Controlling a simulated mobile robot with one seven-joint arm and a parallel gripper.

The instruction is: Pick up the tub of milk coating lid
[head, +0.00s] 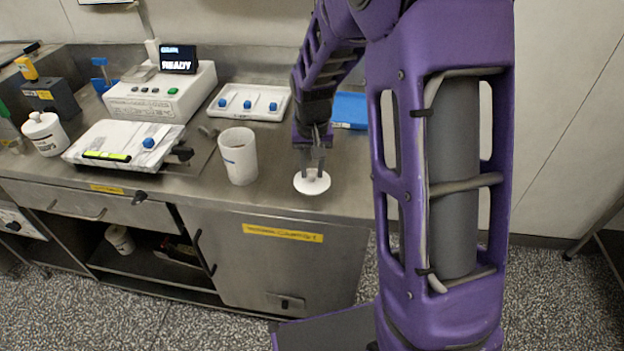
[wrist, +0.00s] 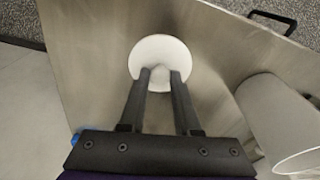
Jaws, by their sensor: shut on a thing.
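The tub lid (head: 312,186) is a white disc with a small knob in the middle. It is at the right part of the steel counter, near the front edge; I cannot tell whether it touches the counter. My gripper (head: 312,174) points down and is shut on the lid's knob. In the wrist view the lid (wrist: 158,50) shows beyond my gripper's fingertips (wrist: 160,76), which hide part of the knob.
A white machine (head: 165,95) with a "READY" display stands at the back left. A white tray (head: 250,102) with blue knobs and a blue tray (head: 349,111) lie at the back. Another white tub (head: 45,134), lidded, is at far left. The counter (head: 345,203) right of the lid is clear.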

